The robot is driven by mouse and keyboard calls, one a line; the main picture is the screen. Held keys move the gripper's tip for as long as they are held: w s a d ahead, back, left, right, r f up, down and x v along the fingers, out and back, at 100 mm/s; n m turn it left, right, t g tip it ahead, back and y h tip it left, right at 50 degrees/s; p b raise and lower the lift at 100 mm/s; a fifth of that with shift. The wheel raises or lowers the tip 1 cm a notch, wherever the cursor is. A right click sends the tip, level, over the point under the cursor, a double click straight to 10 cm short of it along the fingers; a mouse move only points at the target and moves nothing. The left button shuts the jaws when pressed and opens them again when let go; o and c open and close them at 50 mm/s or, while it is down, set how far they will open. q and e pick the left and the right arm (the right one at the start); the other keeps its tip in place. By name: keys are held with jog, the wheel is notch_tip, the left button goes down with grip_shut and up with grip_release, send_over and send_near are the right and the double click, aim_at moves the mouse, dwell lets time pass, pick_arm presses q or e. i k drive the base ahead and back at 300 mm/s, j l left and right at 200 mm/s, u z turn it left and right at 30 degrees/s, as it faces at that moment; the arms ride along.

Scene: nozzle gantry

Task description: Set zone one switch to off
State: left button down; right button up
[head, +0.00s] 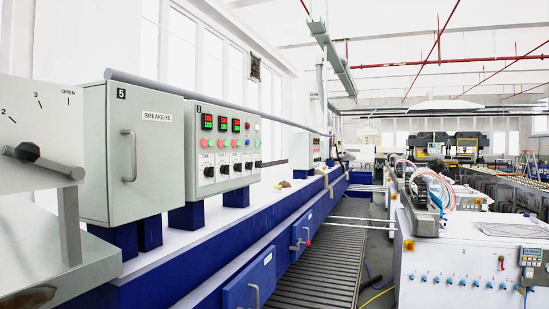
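A grey control panel (222,150) stands left of centre on the blue and white bench. It has three lit red and green displays across the top, a row of coloured buttons below them, and several black rotary switches along the bottom. The leftmost black switch (209,171) sits under the first display. The labels are too small to read, so I cannot tell which switch is zone one or how each is set. Neither of my grippers is in view.
A grey breaker cabinet (145,155) marked 5 stands left of the panel. Nearer is a dial plate (60,125) with a lever (45,160). The blue bench (215,235) has handled doors. A slatted walkway (325,265) runs alongside, with white machines (460,265) at right.

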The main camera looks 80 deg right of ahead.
aim_at(208, 172)
jog(key=z, duration=2.3)
